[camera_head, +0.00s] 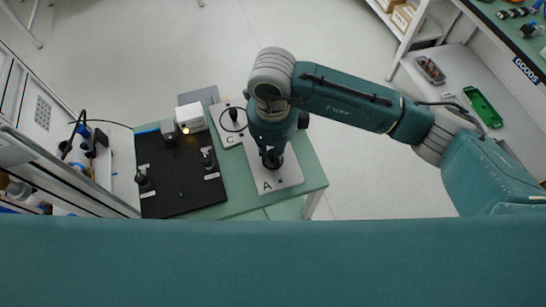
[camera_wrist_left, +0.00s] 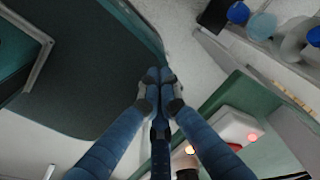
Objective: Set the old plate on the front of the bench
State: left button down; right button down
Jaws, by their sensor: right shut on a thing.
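A white plate marked A (camera_head: 285,178) is at the right part of the green bench (camera_head: 312,160), near its front edge. My right gripper (camera_head: 271,160) is over this plate, shut on its dark handle; the arm partly hides the plate. I cannot tell whether the plate touches the bench. A second pale plate (camera_head: 229,128) with a dark knob lies behind it. No visible label says which plate is old. My left gripper (camera_wrist_left: 160,78) shows in the left wrist view with its blue fingers together and nothing seen between them.
A black mat (camera_head: 180,185) with several small dark fixtures covers the bench's left part. A white box (camera_head: 191,118) with a lit lamp stands behind it. A shelf labelled GOODS (camera_head: 525,70) is at the right. Another workstation (camera_head: 40,120) is at the left.

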aim_at(273, 162)
notch_tip(273, 162, down, 4)
jog(key=shift+r+p, duration=0.2)
jog(key=shift+p, duration=0.25)
jog(key=shift+f, duration=0.35)
pick_arm(q)
jog(key=shift+s+a+r, duration=0.35)
jog(key=shift+a+r, duration=0.1)
jog(key=shift+a, duration=0.15)
pick_arm(e)
jog(key=shift+f, duration=0.2)
jog(key=c, duration=1.6)
grip_release()
pick_arm(q)
jog(key=shift+f, duration=0.2)
